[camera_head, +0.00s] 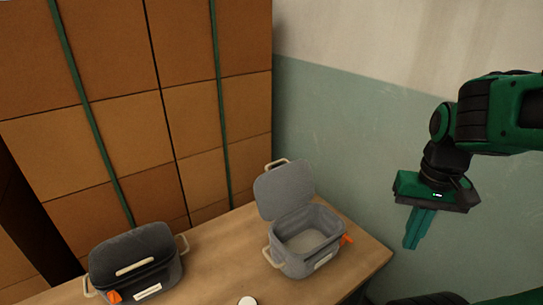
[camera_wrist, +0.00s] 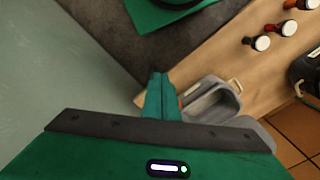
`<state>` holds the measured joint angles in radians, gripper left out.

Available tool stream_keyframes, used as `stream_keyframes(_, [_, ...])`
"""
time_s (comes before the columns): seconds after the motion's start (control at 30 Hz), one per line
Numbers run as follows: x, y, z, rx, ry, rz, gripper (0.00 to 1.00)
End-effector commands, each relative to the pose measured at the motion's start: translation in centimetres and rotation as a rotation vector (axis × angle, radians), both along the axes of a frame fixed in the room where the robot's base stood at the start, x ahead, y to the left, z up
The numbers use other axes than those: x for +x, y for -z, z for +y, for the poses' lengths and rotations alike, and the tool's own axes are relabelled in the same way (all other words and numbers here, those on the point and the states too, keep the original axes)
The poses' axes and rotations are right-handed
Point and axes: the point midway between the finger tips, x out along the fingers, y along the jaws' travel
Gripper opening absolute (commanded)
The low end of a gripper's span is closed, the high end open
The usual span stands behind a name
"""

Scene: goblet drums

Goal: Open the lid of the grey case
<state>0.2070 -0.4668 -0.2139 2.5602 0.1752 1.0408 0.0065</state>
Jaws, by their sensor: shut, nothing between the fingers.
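The grey case (camera_head: 305,258) stands on the wooden table near its right end, and its lid (camera_head: 284,189) stands raised at the back. The open inside shows pale and looks empty. An orange latch (camera_head: 346,239) is on its right side. The case also shows in the wrist view (camera_wrist: 213,103), just right of my fingers and partly hidden by my gripper. My gripper (camera_head: 411,246) is shut and empty, fingers pointing down, to the right of the case and apart from it in the head view. Its closed fingers also show in the wrist view (camera_wrist: 159,76).
A darker case (camera_head: 136,268) with an orange latch stands at the table's left; its lid position is unclear. Stacked boxes (camera_head: 130,120) are behind, and a wall (camera_head: 350,130) is at the right.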

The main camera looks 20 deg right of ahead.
Motion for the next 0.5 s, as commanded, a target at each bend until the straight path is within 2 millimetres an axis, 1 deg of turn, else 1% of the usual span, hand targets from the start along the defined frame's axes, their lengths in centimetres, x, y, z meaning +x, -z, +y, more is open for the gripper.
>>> stream_keyframes(0.07, [-0.2, -0.2, 0.0, 0.0, -0.002, -0.002, 0.0])
stream_keyframes(0.1, [-0.8, -0.6, 0.0, -0.002, -0.006, -0.014, 0.0])
stream_keyframes(0.13, [-0.6, -0.8, -0.1, -0.003, -0.01, -0.015, 0.0])
stream_keyframes(0.17, [-0.1, -1.1, -0.2, -0.005, -0.016, -0.017, 0.0])
stream_keyframes(0.23, [1.6, -1.8, -0.5, -0.013, -0.04, -0.019, 0.0])
stream_keyframes(0.27, [2.6, -2.2, -0.7, -0.018, -0.054, -0.019, 0.0])
stream_keyframes(0.37, [7.1, -3.8, -1.1, -0.033, -0.119, -0.026, 0.0])
stream_keyframes(0.4, [9.2, -4.5, -1.2, -0.04, -0.151, -0.03, 0.0])
stream_keyframes(0.47, [12.5, -5.4, -1.1, -0.049, -0.202, -0.038, 0.0])
stream_keyframes(0.5, [14.8, -5.9, -0.9, -0.054, -0.237, -0.043, 0.0])
